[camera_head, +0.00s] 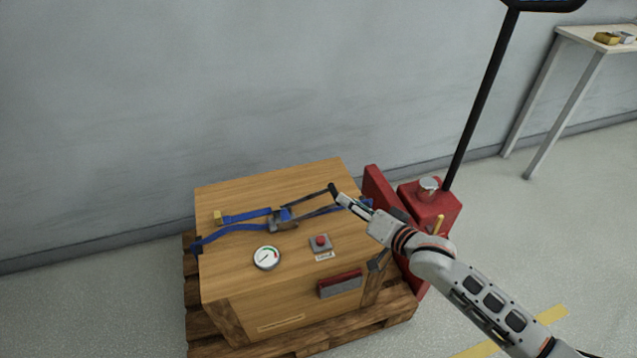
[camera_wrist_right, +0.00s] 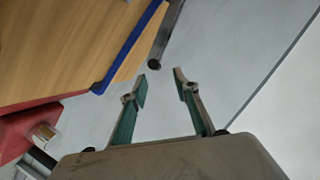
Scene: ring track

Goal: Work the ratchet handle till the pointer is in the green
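The ratchet (camera_head: 283,218) sits on a blue strap across the wooden crate top (camera_head: 230,190). Its handle (camera_head: 318,194) reaches up and right to a dark grip end; this end also shows in the right wrist view (camera_wrist_right: 155,62). My right gripper (camera_head: 353,202) is beside the handle's end. In the wrist view its two fingers (camera_wrist_right: 160,82) are apart with nothing held, and the handle end lies just past their tips. The round gauge (camera_head: 267,257) has a green part at upper right; its pointer seems to point lower left, outside the green. My left gripper is not in view.
A red button (camera_head: 320,241) is near the gauge, and a red-and-grey box (camera_head: 340,284) is on the crate's front. The crate stands on a wooden pallet (camera_head: 205,322). A red pallet jack (camera_head: 430,208) with a tall black handle stands right. The wall is behind.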

